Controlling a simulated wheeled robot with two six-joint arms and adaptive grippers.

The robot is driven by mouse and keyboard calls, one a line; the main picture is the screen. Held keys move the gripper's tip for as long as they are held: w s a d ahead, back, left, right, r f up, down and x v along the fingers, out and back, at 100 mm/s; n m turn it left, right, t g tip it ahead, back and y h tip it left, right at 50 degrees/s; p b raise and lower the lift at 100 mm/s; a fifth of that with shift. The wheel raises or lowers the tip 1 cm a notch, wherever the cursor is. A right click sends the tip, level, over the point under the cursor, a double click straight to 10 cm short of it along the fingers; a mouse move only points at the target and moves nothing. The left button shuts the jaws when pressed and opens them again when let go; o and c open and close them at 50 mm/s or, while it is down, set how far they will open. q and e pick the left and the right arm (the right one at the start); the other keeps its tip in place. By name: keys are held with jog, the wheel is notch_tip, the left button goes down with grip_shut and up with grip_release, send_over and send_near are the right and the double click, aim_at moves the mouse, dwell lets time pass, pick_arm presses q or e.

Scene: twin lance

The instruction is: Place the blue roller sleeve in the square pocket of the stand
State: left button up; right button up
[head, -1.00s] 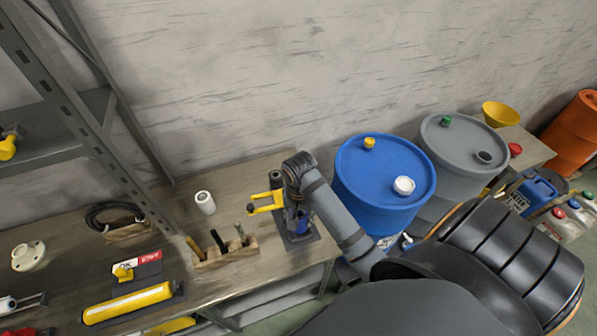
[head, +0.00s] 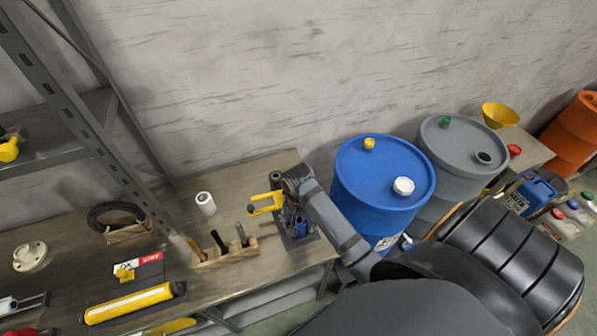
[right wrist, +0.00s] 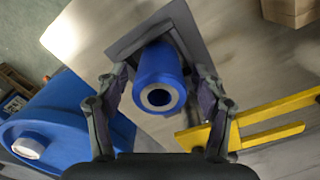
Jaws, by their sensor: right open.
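The blue roller sleeve (right wrist: 160,82) has its open end facing the camera in the right wrist view. It stands over the dark grey square plate of the stand (right wrist: 128,42); its lower end is hidden, so I cannot tell how it sits in the pocket. My right gripper (right wrist: 161,75) is open, with one finger on each side of the sleeve and gaps showing. In the head view, the right gripper (head: 297,215) is over the stand (head: 308,240), with a bit of blue sleeve (head: 301,229) visible below it. My left gripper is not in view.
A yellow fork-shaped piece (head: 265,203) is close beside the right gripper. A white roll (head: 205,203) and a wooden tool block (head: 226,254) stand left on the bench. A blue drum (head: 383,185) stands just right of the bench.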

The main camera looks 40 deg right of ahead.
notch_tip(320, 180, up, 12)
jog(key=p, duration=0.5)
jog(key=shift+r, duration=0.15)
dwell(0.3)
